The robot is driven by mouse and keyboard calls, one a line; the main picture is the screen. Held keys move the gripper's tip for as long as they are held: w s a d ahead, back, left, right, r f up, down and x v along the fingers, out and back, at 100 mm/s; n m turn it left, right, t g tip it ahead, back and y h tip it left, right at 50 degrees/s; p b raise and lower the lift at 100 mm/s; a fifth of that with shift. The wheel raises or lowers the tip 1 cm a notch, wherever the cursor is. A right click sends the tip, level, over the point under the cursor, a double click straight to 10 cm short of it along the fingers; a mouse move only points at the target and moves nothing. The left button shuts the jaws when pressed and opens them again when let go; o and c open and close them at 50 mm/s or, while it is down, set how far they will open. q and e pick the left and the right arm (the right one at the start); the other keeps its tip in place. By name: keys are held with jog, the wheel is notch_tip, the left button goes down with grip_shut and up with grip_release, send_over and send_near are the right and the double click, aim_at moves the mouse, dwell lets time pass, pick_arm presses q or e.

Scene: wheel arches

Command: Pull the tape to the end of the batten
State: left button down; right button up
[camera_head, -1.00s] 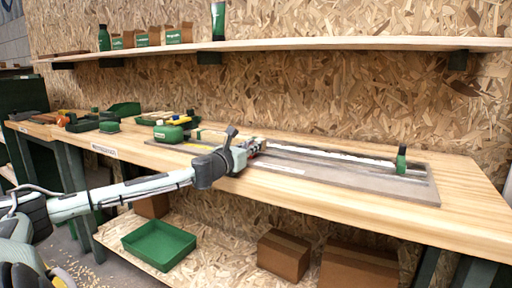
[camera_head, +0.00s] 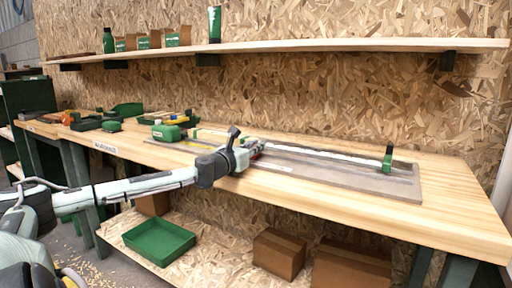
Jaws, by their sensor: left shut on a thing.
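A green tape measure (camera_head: 167,132) sits on the bench at the left end of a grey board (camera_head: 340,188). A long pale batten (camera_head: 335,156) lies along this board, and a small upright green piece (camera_head: 388,158) stands near its right end. My left gripper (camera_head: 255,148) is low over the board, right of the tape measure and beside the batten's left part. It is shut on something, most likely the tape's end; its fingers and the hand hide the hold. A thin yellow strip shows near the tape measure. My right gripper is not in view.
A shelf (camera_head: 300,45) with bottles and small boxes runs above the bench (camera_head: 450,225). Green trays and tools lie at the bench's left. Below are a green bin (camera_head: 160,245) and cardboard boxes (camera_head: 278,252). The bench right of the board is clear.

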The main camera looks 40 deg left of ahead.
pick_arm(q)
jog(key=c, duration=1.8)
grip_release()
jog(key=shift+o, duration=0.2)
jog(key=shift+s+f, duration=0.1)
jog(key=shift+s, duration=0.05)
jog(key=shift+s+f, duration=0.1)
jog(key=shift+s, duration=0.45)
jog(key=shift+s+d, duration=0.25)
jog(key=shift+s, duration=0.25)
jog(key=shift+s+d, duration=0.25)
jog(key=shift+s, duration=0.95)
jog(key=v, duration=0.7)
jog(key=shift+d+r, duration=0.1)
jog(key=shift+r, duration=0.1)
